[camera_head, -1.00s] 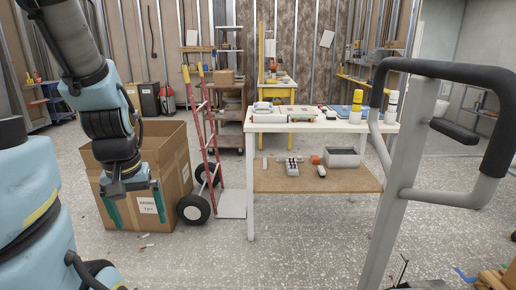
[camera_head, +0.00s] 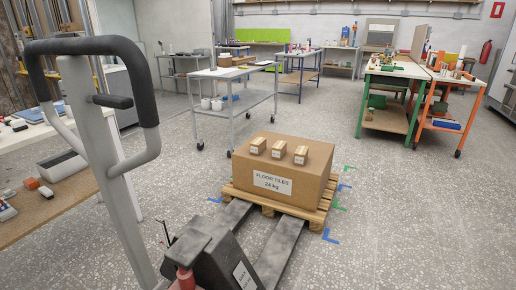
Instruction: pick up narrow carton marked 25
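Three small light-brown cartons stand in a row on top of a large cardboard box (camera_head: 312,184) labelled "FLOOR TILES 24 kg": a left carton (camera_head: 258,145), a middle carton (camera_head: 279,148) and a right carton (camera_head: 300,155). Each has a small white label on its front, too small to read, so I cannot tell which is marked 25. The left and right cartons look a little apart from the middle one. My gripper and arm are not in this view.
The box rests on a wooden pallet (camera_head: 318,214) with blue and green floor marks around it. A pallet jack (camera_head: 218,255) with a tall handle (camera_head: 88,130) stands in front and left. A wheeled grey table (camera_head: 232,73) stands behind. Floor to the right is clear.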

